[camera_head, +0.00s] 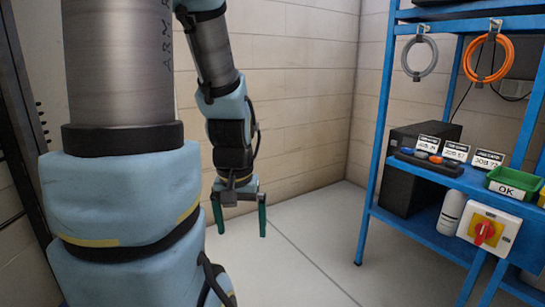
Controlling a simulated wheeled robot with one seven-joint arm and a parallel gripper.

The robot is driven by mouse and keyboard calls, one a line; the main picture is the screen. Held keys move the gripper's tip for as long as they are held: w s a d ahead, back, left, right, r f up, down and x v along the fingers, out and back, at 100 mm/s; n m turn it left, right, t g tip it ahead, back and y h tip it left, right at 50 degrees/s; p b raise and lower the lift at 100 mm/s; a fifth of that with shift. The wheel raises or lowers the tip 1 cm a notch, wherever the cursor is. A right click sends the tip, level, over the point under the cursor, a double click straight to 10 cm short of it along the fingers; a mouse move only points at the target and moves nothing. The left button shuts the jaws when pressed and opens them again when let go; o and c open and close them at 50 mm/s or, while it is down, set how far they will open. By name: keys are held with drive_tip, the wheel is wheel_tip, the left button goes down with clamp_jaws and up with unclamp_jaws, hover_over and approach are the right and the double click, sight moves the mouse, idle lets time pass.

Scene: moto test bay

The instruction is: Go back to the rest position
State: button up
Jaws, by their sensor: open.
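My gripper (241,220) hangs at the end of my arm, left of the picture's middle. Its two green fingers point down and stand wide apart with nothing between them. It is above the bare floor, clear of the wall behind it and of the blue rack to the right. My nearer arm links cover much of the left side of the view.
A blue rack (377,130) stands at the right. Its shelf bears job cards (456,151), a black box (420,140) and a green OK tray (515,182). A red-and-yellow switch (488,232) is on its front. Coiled cables (508,58) hang above. The floor (300,260) between is clear.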

wheel_tip(320, 180, up, 18)
drive_tip(key=p, duration=1.6)
